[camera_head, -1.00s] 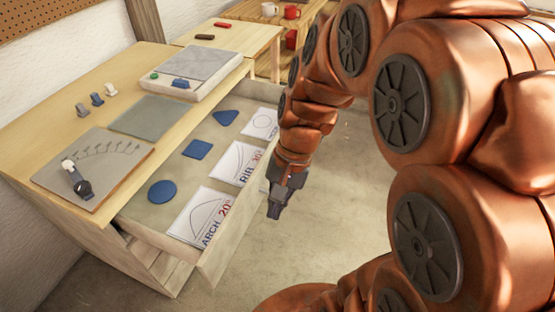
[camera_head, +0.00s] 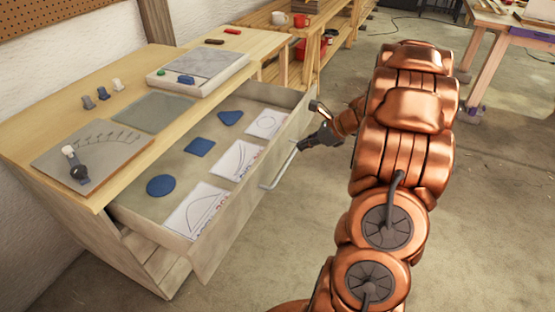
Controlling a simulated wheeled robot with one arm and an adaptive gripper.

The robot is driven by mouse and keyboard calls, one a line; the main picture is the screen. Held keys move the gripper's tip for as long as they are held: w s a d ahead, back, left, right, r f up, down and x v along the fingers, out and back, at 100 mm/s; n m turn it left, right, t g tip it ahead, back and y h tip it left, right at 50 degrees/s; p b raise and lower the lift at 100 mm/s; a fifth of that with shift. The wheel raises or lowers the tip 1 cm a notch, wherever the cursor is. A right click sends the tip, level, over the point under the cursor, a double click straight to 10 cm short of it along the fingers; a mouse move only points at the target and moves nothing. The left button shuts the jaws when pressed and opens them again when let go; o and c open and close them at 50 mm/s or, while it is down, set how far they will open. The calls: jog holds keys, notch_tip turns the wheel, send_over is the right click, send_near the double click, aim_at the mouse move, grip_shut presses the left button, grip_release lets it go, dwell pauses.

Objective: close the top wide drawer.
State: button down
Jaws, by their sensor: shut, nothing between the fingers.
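The top wide drawer (camera_head: 255,207) of the wooden cabinet is pulled far out, and its inside shows. In it lie a blue disc, a blue square, a blue triangle and white cards with curves drawn on them. A pale bar handle (camera_head: 281,168) stands off the drawer's front. My gripper (camera_head: 302,146) is shut and empty, by the far part of the drawer front near the handle's upper end. I cannot tell whether it touches the handle or the front.
Open concrete floor lies to the right. A wooden table (camera_head: 510,30) is at the far right.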

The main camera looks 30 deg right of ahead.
aim_at(280, 156)
jog(key=shift+m+t, duration=0.3)
jog(key=shift+m, duration=0.4)
jog(key=w+f, duration=0.2)
jog(key=w+a+f, duration=0.1)
jog(key=w+f, duration=0.1)
jog(key=f, duration=0.1)
jog(key=w+f, duration=0.2)
jog(key=f, duration=0.1)
jog(key=shift+w+a, duration=0.15)
jog(key=shift+w, duration=0.25)
